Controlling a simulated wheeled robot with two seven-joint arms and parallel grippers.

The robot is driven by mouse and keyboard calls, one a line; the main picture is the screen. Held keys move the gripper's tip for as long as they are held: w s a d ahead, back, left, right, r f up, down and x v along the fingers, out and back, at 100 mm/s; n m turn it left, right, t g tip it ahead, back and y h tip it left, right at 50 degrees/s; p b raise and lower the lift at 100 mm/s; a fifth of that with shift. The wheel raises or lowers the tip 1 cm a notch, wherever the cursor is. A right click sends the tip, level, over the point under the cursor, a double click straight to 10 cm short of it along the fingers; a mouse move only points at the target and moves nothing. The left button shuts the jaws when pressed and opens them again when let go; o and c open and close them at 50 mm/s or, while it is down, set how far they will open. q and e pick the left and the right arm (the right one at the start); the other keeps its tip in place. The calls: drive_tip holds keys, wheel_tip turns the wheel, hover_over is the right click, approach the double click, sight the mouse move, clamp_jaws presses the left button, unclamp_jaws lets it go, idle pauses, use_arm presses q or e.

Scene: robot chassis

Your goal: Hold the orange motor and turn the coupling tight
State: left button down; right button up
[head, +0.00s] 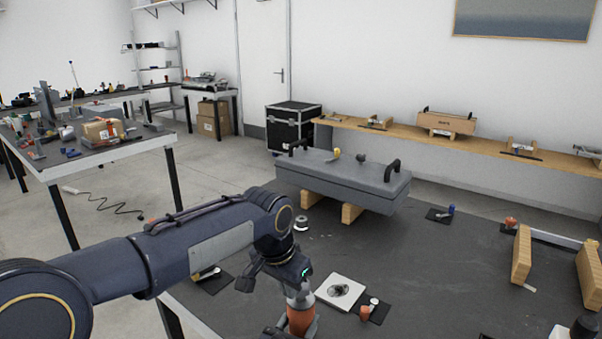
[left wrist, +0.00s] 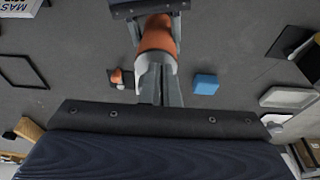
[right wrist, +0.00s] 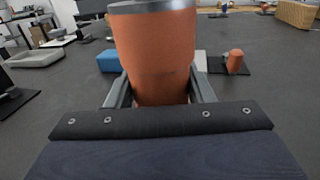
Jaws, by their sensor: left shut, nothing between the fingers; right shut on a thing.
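The orange motor (head: 301,319) stands upright at the front of the dark table in the head view. It fills the middle of the right wrist view (right wrist: 153,50), where my right gripper (right wrist: 158,92) is shut on it from both sides. A pale grey coupling (head: 299,296) sits at the motor's end, and it shows partly in the left wrist view (left wrist: 147,70), behind the fingers. My left gripper (left wrist: 160,92) is shut and empty, its fingers overlapping the coupling in that view. I cannot tell whether they touch it. The arm hides part of the coupling.
A blue block (left wrist: 206,84) lies nearby. A long grey case (head: 340,182) on wooden blocks stands at the back. Wooden blocks (head: 521,256) stand at right. The table's middle is mostly clear.

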use_arm(q)
drive_tip(key=shift+w+a, duration=0.3)
drive_tip(key=shift+w, duration=0.2)
drive_tip(key=shift+a, duration=0.1)
idle(0.3)
drive_tip(key=w+v, duration=0.1)
drive_tip(key=v, duration=0.5)
drive_tip(key=shift+s+d, duration=0.2)
drive_tip(key=shift+s, duration=0.05)
drive_tip(key=shift+r, duration=0.15)
wheel_tip(320, 180, down, 6)
drive_tip(key=s+d, duration=0.1)
drive_tip(key=d, duration=0.1)
drive_tip(key=shift+s+d, duration=0.3)
drive_tip(key=shift+d, duration=0.05)
idle(0.4)
drive_tip(key=shift+w, duration=0.25)
idle(0.5)
